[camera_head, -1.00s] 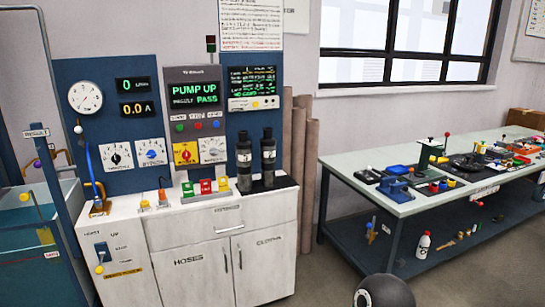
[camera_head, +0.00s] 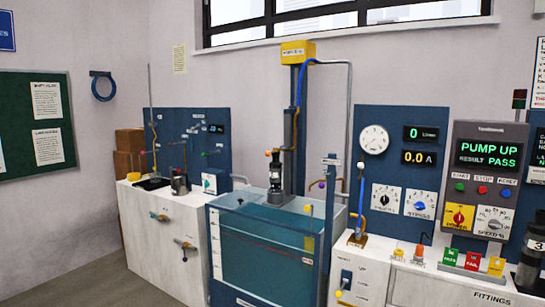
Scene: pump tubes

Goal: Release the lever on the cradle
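A dark pump (camera_head: 276,182) stands upright at the back of the water tank (camera_head: 262,268), against a dark blue column (camera_head: 297,125). This looks like the cradle area, but the cradle itself is hard to make out. A small orange-knobbed part (camera_head: 268,153) sticks out to the left at the pump's top. It may be the lever; its exact position is too small to tell. A blue hose (camera_head: 301,82) runs down from the yellow box (camera_head: 297,50) on top of the column. Neither of my grippers is in view.
The tank has clear walls and a blue frame post (camera_head: 329,225) at its front right. A white cabinet (camera_head: 168,238) with a sink stands left. The control panel (camera_head: 485,172) reads PUMP UP, RESULT PASS. Open floor (camera_head: 140,290) shows at lower left.

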